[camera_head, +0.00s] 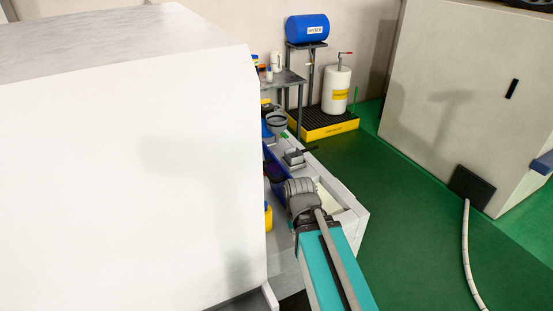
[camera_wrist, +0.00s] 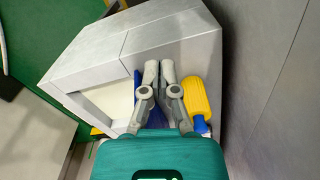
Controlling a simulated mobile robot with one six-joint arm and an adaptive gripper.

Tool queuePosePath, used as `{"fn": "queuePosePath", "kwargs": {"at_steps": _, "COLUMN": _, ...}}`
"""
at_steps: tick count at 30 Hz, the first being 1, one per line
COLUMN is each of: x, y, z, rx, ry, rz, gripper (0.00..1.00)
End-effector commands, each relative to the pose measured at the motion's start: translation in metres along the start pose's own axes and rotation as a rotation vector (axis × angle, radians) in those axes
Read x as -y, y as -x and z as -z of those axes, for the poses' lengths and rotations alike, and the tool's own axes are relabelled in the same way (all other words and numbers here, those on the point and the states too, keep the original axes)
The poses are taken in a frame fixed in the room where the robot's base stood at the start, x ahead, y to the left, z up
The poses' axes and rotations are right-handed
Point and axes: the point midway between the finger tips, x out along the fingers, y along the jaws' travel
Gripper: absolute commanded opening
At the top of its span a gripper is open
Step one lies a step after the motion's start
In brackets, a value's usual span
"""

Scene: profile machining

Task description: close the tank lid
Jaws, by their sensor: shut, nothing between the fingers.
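A long pale grey tank-like housing (camera_head: 349,219) stands beside the big white cabinet. It has a rectangular recess with a cream interior (camera_head: 328,200), and the housing also shows in the wrist view (camera_wrist: 165,35). I cannot make out which part is the lid. In the wrist view my gripper (camera_wrist: 159,68) has its two grey fingers together with nothing between them. They are over the housing, beside the recess and in front of a blue part; contact cannot be told. In the head view my teal arm hides part of the housing and the fingers are not clear.
A yellow bottle (camera_wrist: 196,97) with a blue cap is close right of the fingers. The white cabinet (camera_head: 130,150) fills the left. A blue drum (camera_head: 307,28) and white canister (camera_head: 336,92) stand behind. Green floor (camera_head: 400,220) is open to the right, with a hose (camera_head: 467,250).

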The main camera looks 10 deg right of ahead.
Motion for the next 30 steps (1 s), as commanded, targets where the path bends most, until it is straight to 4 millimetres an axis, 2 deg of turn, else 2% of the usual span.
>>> {"fn": "queuePosePath", "kwargs": {"at_steps": 1, "x": 0.000, "y": 0.019, "z": 0.002, "rx": -0.002, "ry": 0.000, "rz": 0.000, "gripper": 0.00}}
{"fn": "queuePosePath", "kwargs": {"at_steps": 20, "x": 0.001, "y": 0.130, "z": 0.026, "rx": -0.032, "ry": 0.073, "rz": 0.007, "gripper": 0.00}}
{"fn": "queuePosePath", "kwargs": {"at_steps": 26, "x": 0.003, "y": 0.165, "z": 0.043, "rx": -0.037, "ry": 0.169, "rz": 0.016, "gripper": 0.00}}
{"fn": "queuePosePath", "kwargs": {"at_steps": 30, "x": 0.006, "y": 0.188, "z": 0.065, "rx": -0.038, "ry": 0.320, "rz": 0.028, "gripper": 0.00}}
